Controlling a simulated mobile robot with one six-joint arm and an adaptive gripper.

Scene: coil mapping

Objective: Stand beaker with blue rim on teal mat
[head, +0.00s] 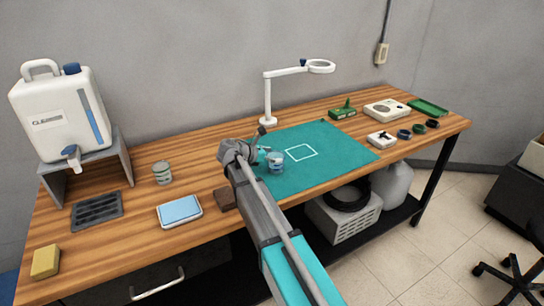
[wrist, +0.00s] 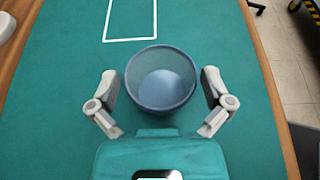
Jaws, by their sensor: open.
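The beaker with the blue rim (head: 276,162) stands upright on the teal mat (head: 335,152), near the mat's left side and outside the white square outline. In the wrist view the beaker (wrist: 161,78) shows its open top, between the two fingers of my gripper (wrist: 162,88). The fingers are spread, with a gap on each side of the beaker. The teal mat (wrist: 60,110) lies under it, and the white outline is ahead. In the head view my gripper (head: 264,155) is beside the beaker, partly hidden by my arm.
A magnifier lamp (head: 268,100) stands behind the mat. A brown block (head: 224,199), a blue-topped tray (head: 180,211) and a grey-rimmed jar (head: 162,172) are to the left. A white device (head: 382,140) and several dark rings are to the right. The mat's middle is clear.

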